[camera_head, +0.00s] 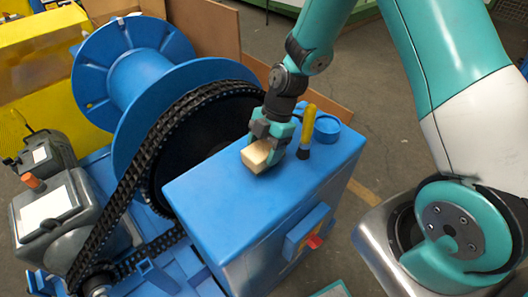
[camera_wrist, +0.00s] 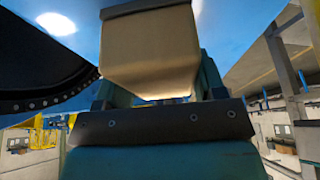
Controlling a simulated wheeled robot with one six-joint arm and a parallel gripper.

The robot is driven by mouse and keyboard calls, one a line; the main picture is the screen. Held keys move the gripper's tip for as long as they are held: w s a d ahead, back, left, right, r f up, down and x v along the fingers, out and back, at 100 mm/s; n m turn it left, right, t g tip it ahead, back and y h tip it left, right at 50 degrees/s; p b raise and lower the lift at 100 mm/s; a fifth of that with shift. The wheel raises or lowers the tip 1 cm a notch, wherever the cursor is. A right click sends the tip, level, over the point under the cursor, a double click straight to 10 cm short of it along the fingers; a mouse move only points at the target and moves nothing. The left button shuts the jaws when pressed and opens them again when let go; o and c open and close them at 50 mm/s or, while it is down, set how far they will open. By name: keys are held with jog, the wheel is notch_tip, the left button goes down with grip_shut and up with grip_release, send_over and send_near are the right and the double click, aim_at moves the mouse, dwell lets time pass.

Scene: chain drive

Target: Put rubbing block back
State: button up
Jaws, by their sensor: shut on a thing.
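The rubbing block (camera_head: 257,155) is a pale, cream-coloured block. My gripper (camera_head: 274,148) is shut on it, over the top of the blue box-shaped cabinet (camera_head: 230,200). I cannot tell whether the block touches the cabinet top. In the wrist view, the block (camera_wrist: 150,50) fills the upper middle, between the teal fingers of my gripper (camera_wrist: 155,85). The fingers partly hide the block's sides.
A yellow-handled tool (camera_head: 308,125) and a round blue dish (camera_head: 326,128) are on the cabinet top, just right of my gripper. The black chain (camera_head: 140,170) and a large blue spool (camera_head: 135,75) stand to the left. The cabinet top's front part is clear.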

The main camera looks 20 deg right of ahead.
jog(key=shift+f, duration=0.95)
jog(key=shift+f, duration=0.2)
jog(key=o, duration=0.9)
jog(key=shift+r, duration=0.1)
jog(key=shift+r, duration=0.1)
